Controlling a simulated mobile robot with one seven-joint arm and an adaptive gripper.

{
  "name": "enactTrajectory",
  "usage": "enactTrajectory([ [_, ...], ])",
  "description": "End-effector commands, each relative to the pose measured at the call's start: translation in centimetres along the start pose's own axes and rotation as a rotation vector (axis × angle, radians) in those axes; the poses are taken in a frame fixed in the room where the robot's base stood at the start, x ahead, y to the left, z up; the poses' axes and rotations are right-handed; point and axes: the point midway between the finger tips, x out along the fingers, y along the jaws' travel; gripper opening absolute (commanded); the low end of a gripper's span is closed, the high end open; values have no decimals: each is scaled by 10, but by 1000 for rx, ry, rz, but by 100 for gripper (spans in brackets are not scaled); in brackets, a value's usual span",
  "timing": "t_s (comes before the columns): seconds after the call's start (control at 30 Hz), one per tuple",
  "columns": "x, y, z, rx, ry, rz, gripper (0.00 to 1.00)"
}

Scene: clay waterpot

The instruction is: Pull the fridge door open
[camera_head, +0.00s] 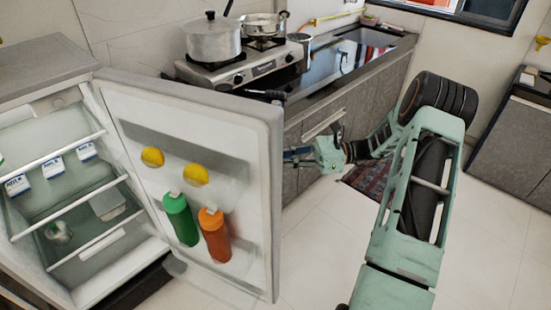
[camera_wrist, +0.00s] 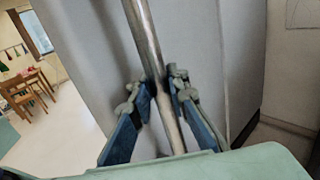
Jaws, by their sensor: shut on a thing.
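The fridge door (camera_head: 190,170) stands wide open in the head view, its inner side with bottles and yellow round items facing the camera. The open fridge body (camera_head: 50,190) is at the left. In the wrist view the door's outer face (camera_wrist: 92,50) shows with a long metal handle (camera_wrist: 143,35) running down it. My gripper (camera_wrist: 165,95) has its fingers on both sides of the handle and is shut on it. In the head view my gripper (camera_head: 300,156) is at the door's right edge, with its fingertips partly hidden behind the door.
A counter with a stove (camera_head: 245,65), a pot (camera_head: 212,38) and a pan stands behind the door. A patterned rug (camera_head: 370,185) lies before the cabinets. The tiled floor (camera_head: 320,250) between door and arm is clear. A dark cabinet (camera_head: 515,140) is at right.

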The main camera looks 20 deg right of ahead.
Motion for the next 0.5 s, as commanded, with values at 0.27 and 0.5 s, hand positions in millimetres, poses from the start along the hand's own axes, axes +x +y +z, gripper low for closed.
enactTrajectory([
  [0.27, -1, 0, 0, 1, 1, -2, 31],
  [0.5, 0, 0, 0, 0, 0, 0, 33],
])
